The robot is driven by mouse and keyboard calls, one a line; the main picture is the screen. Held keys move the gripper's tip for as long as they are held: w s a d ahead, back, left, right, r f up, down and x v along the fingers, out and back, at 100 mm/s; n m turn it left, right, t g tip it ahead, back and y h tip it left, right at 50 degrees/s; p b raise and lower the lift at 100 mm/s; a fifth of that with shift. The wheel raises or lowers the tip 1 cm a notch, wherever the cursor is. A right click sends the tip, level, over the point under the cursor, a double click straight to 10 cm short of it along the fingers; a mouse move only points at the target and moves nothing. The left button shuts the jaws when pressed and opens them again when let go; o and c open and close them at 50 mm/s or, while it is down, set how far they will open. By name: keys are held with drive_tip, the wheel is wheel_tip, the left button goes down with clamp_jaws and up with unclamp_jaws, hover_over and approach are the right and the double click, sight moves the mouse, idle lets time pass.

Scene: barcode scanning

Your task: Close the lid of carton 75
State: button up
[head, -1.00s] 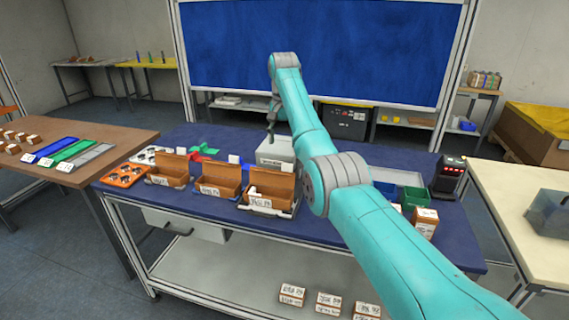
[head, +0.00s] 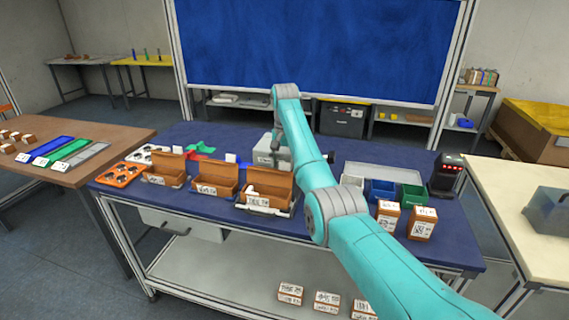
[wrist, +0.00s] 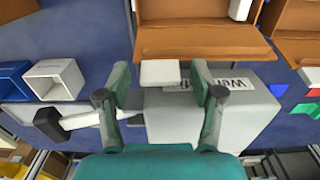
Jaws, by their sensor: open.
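Three brown cartons stand in a row on the blue table with lids raised: a left one (head: 165,180), a middle one (head: 213,191) and a right one (head: 263,202). Their front labels are too small to read surely, so I cannot tell which is 75. In the wrist view, my gripper (wrist: 160,76) is open, its two fingers just behind a brown raised lid (wrist: 200,42). This looks like the right carton's lid. A pale block shows between the fingertips; I cannot tell whether they touch it. In the head view my arm mostly hides my gripper.
A grey box (head: 264,151) stands behind the cartons, close below my gripper in the wrist view (wrist: 225,125). An orange tray (head: 120,174) lies left. Blue (head: 382,191) and green (head: 412,196) bins, small labelled boxes (head: 422,223) and a dark device (head: 446,174) stand right.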

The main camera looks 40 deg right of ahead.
drive_tip(key=shift+f, duration=0.1)
clamp_jaws()
